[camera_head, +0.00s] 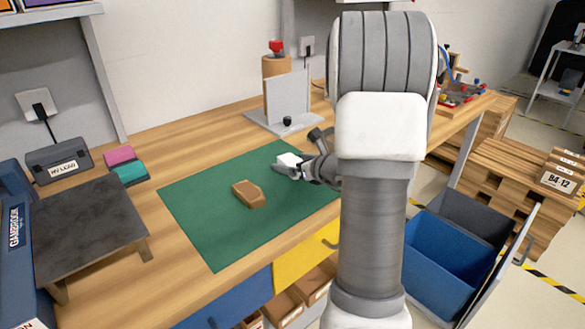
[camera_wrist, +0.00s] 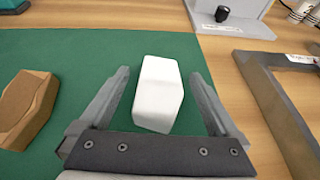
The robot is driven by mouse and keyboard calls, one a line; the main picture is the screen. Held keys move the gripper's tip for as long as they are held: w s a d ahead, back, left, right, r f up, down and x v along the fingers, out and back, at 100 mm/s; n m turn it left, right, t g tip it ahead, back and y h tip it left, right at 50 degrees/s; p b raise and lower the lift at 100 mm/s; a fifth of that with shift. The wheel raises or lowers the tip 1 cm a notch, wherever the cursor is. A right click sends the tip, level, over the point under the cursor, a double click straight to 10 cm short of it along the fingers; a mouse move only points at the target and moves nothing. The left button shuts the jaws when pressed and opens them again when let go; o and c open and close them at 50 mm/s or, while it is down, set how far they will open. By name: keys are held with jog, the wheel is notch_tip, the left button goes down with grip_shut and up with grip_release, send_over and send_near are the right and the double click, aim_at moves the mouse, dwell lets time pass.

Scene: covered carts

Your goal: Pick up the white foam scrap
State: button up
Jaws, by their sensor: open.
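The white foam scrap (camera_wrist: 158,94) is a white block on the green mat (camera_wrist: 80,62) in the wrist view. It lies between the two fingers of my gripper (camera_wrist: 162,98), which is open around it with a gap on each side. In the head view the white foam scrap (camera_head: 289,159) shows at the tip of my gripper (camera_head: 293,168), near the mat's far right edge. My arm hides part of the mat's right side.
A brown block (camera_head: 248,194) lies on the mat to the left, and it is clear of my gripper. A grey frame (camera_wrist: 285,115) lies right of my gripper. A grey bracket (camera_head: 287,100) stands behind the mat. A dark low stand (camera_head: 85,225) is at left. Bare mat lies in front.

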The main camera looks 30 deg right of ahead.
jog(key=c, duration=1.4)
jog(key=shift+r, duration=0.1)
